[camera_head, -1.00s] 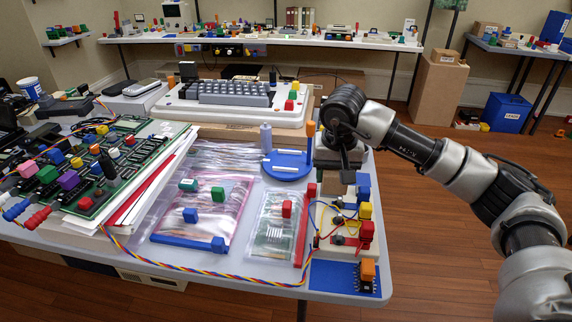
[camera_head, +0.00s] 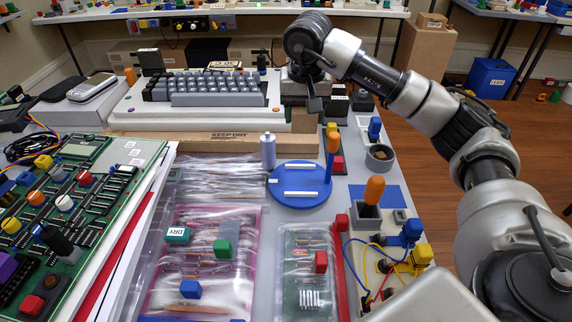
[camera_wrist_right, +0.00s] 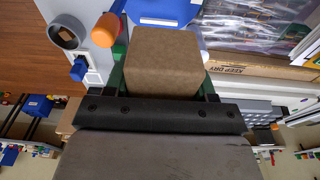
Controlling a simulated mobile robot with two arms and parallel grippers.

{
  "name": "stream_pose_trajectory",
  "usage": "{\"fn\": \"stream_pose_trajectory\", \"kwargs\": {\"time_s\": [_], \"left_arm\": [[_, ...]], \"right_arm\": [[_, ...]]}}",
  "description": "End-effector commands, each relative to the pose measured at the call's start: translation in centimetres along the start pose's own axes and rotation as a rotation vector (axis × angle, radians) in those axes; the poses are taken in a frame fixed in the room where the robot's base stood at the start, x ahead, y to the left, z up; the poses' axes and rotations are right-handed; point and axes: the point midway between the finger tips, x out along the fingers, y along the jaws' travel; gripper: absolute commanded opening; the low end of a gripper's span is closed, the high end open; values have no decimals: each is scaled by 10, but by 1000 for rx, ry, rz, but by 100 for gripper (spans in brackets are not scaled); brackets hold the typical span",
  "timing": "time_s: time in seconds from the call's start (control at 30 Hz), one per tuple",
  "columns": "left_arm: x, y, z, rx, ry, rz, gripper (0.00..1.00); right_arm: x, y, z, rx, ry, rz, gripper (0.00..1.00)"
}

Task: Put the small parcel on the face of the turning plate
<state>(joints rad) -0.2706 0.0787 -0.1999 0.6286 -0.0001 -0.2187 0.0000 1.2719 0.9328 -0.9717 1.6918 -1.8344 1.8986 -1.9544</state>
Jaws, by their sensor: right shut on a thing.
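The small parcel is a plain brown box (camera_wrist_right: 162,62), held between the dark fingers in the right wrist view. My right gripper (camera_head: 313,98) is shut on it. Part of the blue plate also shows past the parcel in the right wrist view (camera_wrist_right: 175,8). My left gripper is not in view.
A grey bottle (camera_head: 268,151) stands at the plate's left rear edge. An orange-handled item (camera_head: 333,144) rises at its right edge. A grey ring-shaped cup (camera_head: 379,157) is farther right. A keyboard machine (camera_head: 205,90) stands behind, and bagged circuit boards (camera_head: 306,270) lie in front.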

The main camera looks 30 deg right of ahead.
Motion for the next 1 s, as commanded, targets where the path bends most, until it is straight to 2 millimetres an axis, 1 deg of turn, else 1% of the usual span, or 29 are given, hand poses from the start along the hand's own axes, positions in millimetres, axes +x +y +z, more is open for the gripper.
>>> {"fn": "stream_pose_trajectory", "kwargs": {"time_s": [0.07, 0.17, 0.27, 0.3, 0.37, 0.5, 0.6, 0.7, 0.8, 0.87, 1.0], "left_arm": [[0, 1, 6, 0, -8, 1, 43], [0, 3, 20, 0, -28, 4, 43], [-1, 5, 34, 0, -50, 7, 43], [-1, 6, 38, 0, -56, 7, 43], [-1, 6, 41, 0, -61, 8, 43], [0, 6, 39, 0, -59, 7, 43], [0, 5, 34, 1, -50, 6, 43], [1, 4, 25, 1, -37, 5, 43], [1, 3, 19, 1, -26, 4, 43], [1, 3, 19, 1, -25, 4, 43], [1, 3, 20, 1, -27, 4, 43]], "right_arm": [[3, 0, 0, 0, 0, 1, 27], [18, 1, 2, 1, -2, 2, 27], [43, 1, 6, 0, -5, 4, 27], [54, 1, 7, 0, -4, 4, 27], [70, 1, 10, 0, -5, 4, 27], [106, 1, 14, 0, -3, 3, 27], [124, 0, 16, 0, -2, 1, 27], [136, 0, 17, 0, 0, 0, 27], [141, 0, 17, 1, 0, 0, 27], [146, 0, 18, 1, 0, 1, 27], [165, 0, 21, 0, -3, 1, 27]]}}
